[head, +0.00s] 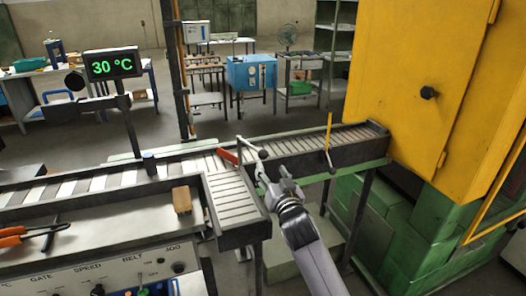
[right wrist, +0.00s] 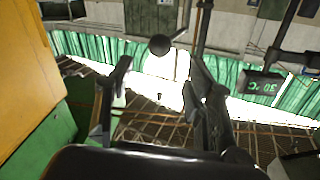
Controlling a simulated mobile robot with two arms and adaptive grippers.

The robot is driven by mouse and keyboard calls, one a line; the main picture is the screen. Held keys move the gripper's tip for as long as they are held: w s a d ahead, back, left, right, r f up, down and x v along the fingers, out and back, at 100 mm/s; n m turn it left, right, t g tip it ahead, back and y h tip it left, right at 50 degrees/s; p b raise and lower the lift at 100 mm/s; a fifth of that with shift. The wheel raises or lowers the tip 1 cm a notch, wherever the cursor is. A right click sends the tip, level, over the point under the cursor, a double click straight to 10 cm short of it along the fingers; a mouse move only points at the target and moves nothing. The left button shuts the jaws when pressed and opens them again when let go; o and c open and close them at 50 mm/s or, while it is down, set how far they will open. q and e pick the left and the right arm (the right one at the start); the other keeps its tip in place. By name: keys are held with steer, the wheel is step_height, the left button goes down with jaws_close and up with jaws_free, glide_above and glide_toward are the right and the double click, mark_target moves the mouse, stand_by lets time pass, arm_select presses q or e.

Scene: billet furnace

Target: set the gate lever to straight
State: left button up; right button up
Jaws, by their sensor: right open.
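The gate lever (head: 250,147), a pale rod with a dark end, stands at the junction of the conveyor channels in the head view, beside a red gate piece (head: 228,156). My right gripper (head: 264,172) is just below and right of the rod; the head view does not settle whether they touch. In the right wrist view my right gripper (right wrist: 158,92) is open, its two fingers apart. A dark round knob (right wrist: 160,45), seemingly the lever's end, shows beyond and between the fingertips, with nothing gripped. My left gripper is not in view.
A roller channel (head: 232,195) runs toward me, and another (head: 310,141) leads to the yellow furnace cabinet (head: 405,75). A yellow upright bar (head: 328,132) stands in that channel. A wooden block (head: 181,200) and orange-handled pliers (head: 30,234) lie on the left bench. A display (head: 112,64) reads 30 °C.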

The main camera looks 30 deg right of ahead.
mark_target(265, 157)
steer(key=p+x, duration=0.1)
steer(key=x, duration=0.8)
steer(key=shift+p, duration=0.35)
steer(key=shift+w+d, duration=0.25)
steer(key=shift+w, duration=0.4)
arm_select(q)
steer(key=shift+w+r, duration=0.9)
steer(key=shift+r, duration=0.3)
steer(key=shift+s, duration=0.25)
arm_select(e)
steer(key=shift+c, duration=0.5)
jaws_close()
